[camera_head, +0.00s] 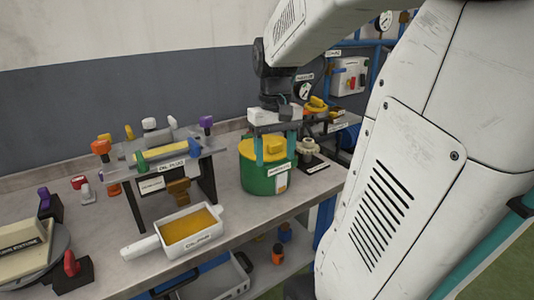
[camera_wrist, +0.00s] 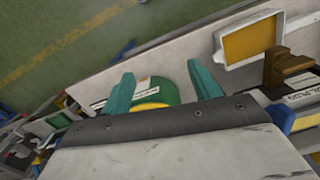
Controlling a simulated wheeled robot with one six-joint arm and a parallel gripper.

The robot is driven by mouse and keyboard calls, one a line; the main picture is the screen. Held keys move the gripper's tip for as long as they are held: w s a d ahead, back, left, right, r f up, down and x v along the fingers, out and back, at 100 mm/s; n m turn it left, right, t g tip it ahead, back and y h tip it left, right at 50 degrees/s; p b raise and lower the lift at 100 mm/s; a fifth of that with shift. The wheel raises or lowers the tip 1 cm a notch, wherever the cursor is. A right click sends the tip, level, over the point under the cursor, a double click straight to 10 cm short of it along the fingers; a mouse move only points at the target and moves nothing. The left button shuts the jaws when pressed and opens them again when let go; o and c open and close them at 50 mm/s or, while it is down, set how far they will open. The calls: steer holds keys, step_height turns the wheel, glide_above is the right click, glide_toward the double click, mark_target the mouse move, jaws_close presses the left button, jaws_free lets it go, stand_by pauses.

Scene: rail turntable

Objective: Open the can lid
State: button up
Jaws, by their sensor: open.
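The green can (camera_head: 262,181) stands on the workbench with its yellow lid (camera_head: 262,147) on top. A raised yellow part sits at the lid's middle. My gripper (camera_head: 276,158) points down over the can, its two teal fingers apart on either side of the lid's raised part. In the wrist view the fingers of my gripper (camera_wrist: 162,82) spread around part of the green can (camera_wrist: 168,88). A strip of the yellow lid (camera_wrist: 150,106) shows there, and the gripper body hides the rest. I cannot tell whether the fingers touch the lid.
A white pan (camera_head: 178,233) of yellow content stands left of the can, before a small raised stand (camera_head: 165,158) marked OIL PLUG. A pale fitting (camera_head: 308,152) stands close at the can's right. Coloured knobs crowd the left of the bench. The bench in front of the can is clear.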

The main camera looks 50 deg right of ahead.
steer(key=shift+s+a, duration=0.3)
steer(key=shift+d, duration=0.1)
stand_by(0.3)
steer(key=s+a+n+t, duration=0.1)
steer(key=s+a, duration=0.3)
steer(key=a, duration=0.5)
steer(key=s+a+f+n+t, duration=0.1)
steer(key=s+a+n, duration=0.2)
steer(key=a, duration=0.6)
steer(key=shift+s+n, duration=0.3)
steer(key=shift+s, duration=0.45)
steer(key=shift+d, duration=0.15)
